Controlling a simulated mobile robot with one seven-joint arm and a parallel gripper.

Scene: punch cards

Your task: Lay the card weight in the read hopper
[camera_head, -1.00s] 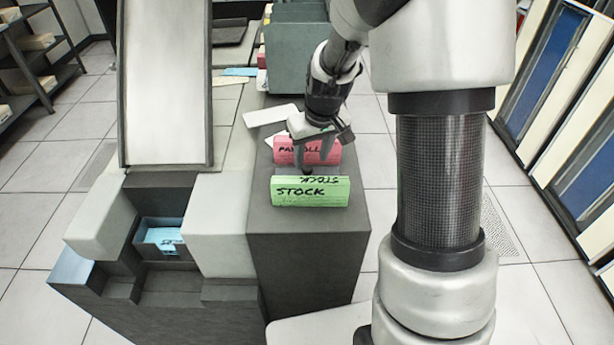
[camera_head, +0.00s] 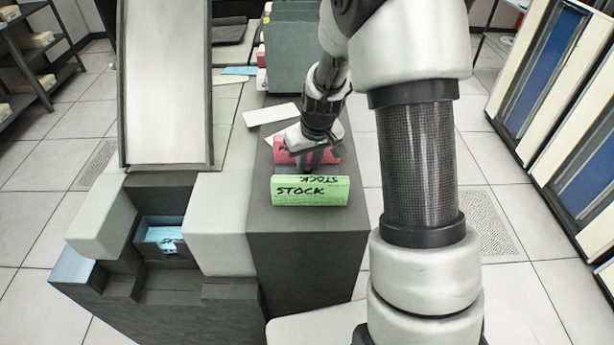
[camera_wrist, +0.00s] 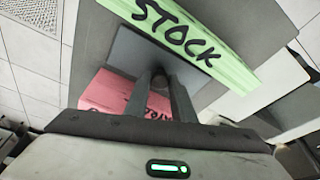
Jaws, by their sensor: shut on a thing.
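The card weight (camera_wrist: 128,54) shows in the wrist view as a flat grey plate with a dark round knob. My gripper (camera_wrist: 165,82) is shut on the knob. In the head view my gripper (camera_head: 312,160) is low between the pink PAYROLL card sign (camera_head: 282,150) and the green STOCK card sign (camera_head: 310,191). The weight is mostly hidden there, and I cannot tell whether it is lifted. The recess that looks like the read hopper (camera_head: 140,238) is in the dark machine front at lower left, with blue cards (camera_head: 160,233) inside.
The signs stand on a dark pedestal top (camera_head: 258,215). A pale block (camera_head: 215,225) rises between the pedestal and the recess. A tall sloping panel (camera_head: 165,90) stands behind the recess. Loose white cards (camera_head: 270,115) lie behind the pink sign.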

